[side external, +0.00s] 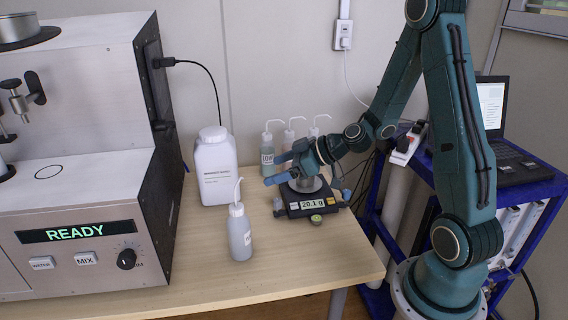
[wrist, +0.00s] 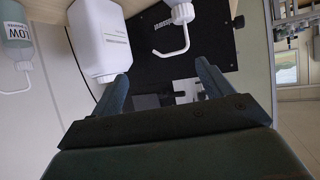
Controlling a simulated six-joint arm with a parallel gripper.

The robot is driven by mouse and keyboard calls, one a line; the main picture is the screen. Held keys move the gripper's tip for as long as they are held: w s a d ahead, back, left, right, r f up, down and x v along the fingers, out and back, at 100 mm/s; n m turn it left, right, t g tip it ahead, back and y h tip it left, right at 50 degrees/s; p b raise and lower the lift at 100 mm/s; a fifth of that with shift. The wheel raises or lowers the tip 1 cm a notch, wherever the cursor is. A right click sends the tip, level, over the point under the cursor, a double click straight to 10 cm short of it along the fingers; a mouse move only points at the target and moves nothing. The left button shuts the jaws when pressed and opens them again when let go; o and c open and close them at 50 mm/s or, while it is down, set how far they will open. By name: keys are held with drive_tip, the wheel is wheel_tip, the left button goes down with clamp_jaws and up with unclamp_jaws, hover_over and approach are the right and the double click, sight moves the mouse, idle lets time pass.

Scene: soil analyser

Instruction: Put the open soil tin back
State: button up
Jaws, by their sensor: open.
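The scale (side external: 298,210) stands near the right end of the table and reads 20.1 g. A silvery round piece (side external: 308,184) shows on top of it, partly covered by my gripper. It looks like the soil tin, but I cannot tell whether it is open or what it holds. My gripper (side external: 276,169) is just above and behind the scale, its fingers pointing left. In the wrist view my gripper (wrist: 163,72) has its fingers spread, with nothing held between them. The tin is not recognisable in the wrist view.
The analyser (side external: 80,215) fills the left side, showing READY. A white jug (side external: 215,170) and several wash bottles (side external: 267,152) stand at the back. Another wash bottle (side external: 240,235) stands in front. A small greenish round item (side external: 316,218) is at the scale's front. The table's front right is clear.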

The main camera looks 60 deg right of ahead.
drive_tip(key=s+d+f+m+h, duration=0.2)
drive_tip(key=d+f+m+h, duration=0.2)
drive_tip(key=d+f, duration=0.3)
drive_tip(key=s+d+f+m+t+h, duration=0.1)
drive_tip(key=s+d+f+m+h, duration=0.2)
drive_tip(key=d, duration=1)
wheel_tip(320, 180, down, 4)
drive_tip(key=m+h, duration=0.2)
drive_tip(key=shift+s+d+h, duration=0.15)
drive_tip(key=shift+s+h, duration=0.15)
drive_tip(key=shift+h, duration=0.1)
drive_tip(key=shift+x, duration=4.25)
drive_tip(key=shift+w+r, duration=0.15)
drive_tip(key=shift+x, duration=2.5)
drive_tip(key=shift+w+r, duration=0.1)
drive_tip(key=shift+w, duration=0.05)
